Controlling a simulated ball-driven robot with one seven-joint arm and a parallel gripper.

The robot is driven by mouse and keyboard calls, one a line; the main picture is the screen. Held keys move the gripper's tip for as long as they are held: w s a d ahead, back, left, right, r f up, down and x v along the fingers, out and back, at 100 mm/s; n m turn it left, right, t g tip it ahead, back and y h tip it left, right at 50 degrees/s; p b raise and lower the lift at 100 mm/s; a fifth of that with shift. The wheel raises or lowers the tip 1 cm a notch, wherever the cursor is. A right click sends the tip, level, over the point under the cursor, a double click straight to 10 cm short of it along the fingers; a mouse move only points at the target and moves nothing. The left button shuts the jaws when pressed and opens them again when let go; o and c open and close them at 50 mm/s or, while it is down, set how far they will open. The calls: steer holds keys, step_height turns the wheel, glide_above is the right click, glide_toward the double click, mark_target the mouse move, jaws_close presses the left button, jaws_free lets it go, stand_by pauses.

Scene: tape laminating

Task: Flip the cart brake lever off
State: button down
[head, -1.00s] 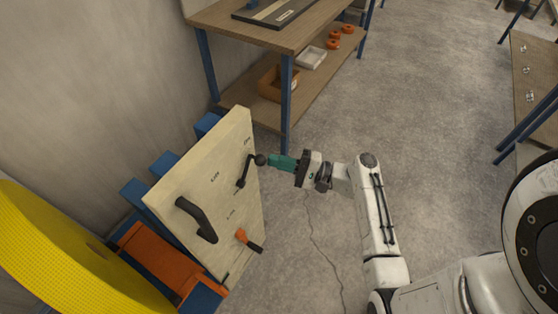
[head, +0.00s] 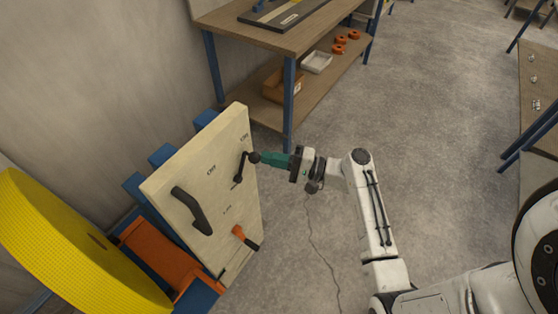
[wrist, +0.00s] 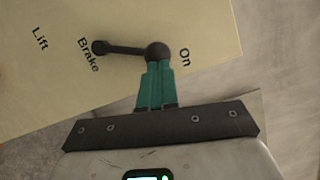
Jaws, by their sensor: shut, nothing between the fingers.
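The brake lever (head: 241,168) is a black crank arm with a ball knob, mounted on a pale upright panel (head: 230,125). In the wrist view the lever (wrist: 125,49) lies nearly level from its pivot above the "Brake" label, and its knob (wrist: 158,52) is beside the "On" label. My gripper (head: 266,159) has green fingers, shut with nothing between them. In the wrist view the fingertips (wrist: 158,66) meet the near side of the knob; whether they press on it I cannot tell.
A black handle (head: 192,210) and an orange-and-black lever (head: 245,237) are on the same panel. A large yellow roll (head: 65,245) stands at the left. A wooden bench (head: 230,23) is behind. Grey floor (head: 400,120) is open to the right.

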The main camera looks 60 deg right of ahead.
steer(key=a+r+n+g+h, duration=0.2)
steer(key=a+n, duration=0.7)
steer(key=a, duration=0.1)
steer(key=shift+g+p, duration=0.4)
steer(key=shift+p, duration=0.05)
steer(key=shift+s, duration=0.1)
stand_by(0.4)
